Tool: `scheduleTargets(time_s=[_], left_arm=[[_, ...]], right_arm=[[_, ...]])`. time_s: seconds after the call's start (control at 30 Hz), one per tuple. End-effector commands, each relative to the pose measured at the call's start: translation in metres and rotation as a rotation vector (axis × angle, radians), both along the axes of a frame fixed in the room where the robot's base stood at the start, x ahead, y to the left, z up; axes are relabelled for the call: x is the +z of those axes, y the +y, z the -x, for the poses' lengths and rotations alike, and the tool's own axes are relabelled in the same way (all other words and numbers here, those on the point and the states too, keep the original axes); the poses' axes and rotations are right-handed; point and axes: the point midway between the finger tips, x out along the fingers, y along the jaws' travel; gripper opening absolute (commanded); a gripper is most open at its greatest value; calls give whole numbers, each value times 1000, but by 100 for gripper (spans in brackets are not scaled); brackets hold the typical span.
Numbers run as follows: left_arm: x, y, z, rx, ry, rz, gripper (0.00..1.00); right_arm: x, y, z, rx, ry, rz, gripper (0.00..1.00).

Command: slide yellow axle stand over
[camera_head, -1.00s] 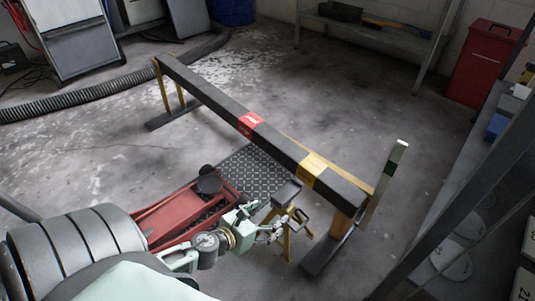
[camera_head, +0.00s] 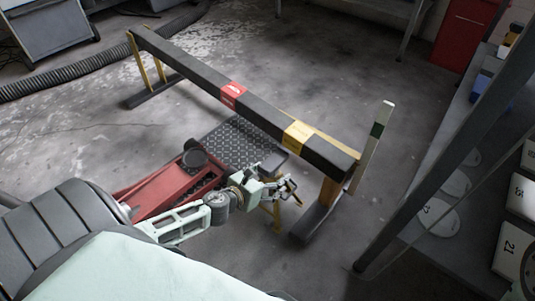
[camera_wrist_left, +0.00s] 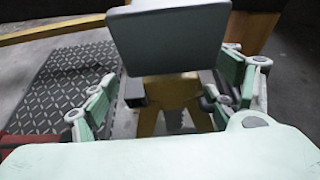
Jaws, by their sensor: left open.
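The yellow axle stand (camera_head: 277,215) is mostly hidden behind my left gripper in the head view; part of a yellow leg shows below it. In the left wrist view the stand's wide dark grey top (camera_wrist_left: 170,40) is close, with its yellow legs beneath. My left gripper (camera_head: 287,188) is open, with one finger on each side of the stand in the left wrist view. I cannot tell whether the fingers touch it. My right gripper is not in view.
A long dark beam (camera_head: 195,80) with red and yellow bands stands on legs just beyond. A red floor jack (camera_head: 165,190) and a diamond-plate panel (camera_head: 238,143) lie left of the gripper. A grey shelf post (camera_head: 440,150) is at right. The floor beyond the beam is clear.

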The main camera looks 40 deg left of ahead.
Motion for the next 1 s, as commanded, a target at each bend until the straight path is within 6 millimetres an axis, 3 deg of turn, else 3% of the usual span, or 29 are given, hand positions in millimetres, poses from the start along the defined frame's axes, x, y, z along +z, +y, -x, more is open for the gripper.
scheduleTargets(time_s=[0.07,0.9,1.0], left_arm=[[0,0,0,0,0,0,78],[0,6,0,8,1,-14,4],[-1,6,0,7,1,-16,3]], right_arm=[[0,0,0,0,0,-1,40],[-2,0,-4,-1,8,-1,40],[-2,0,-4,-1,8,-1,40]])
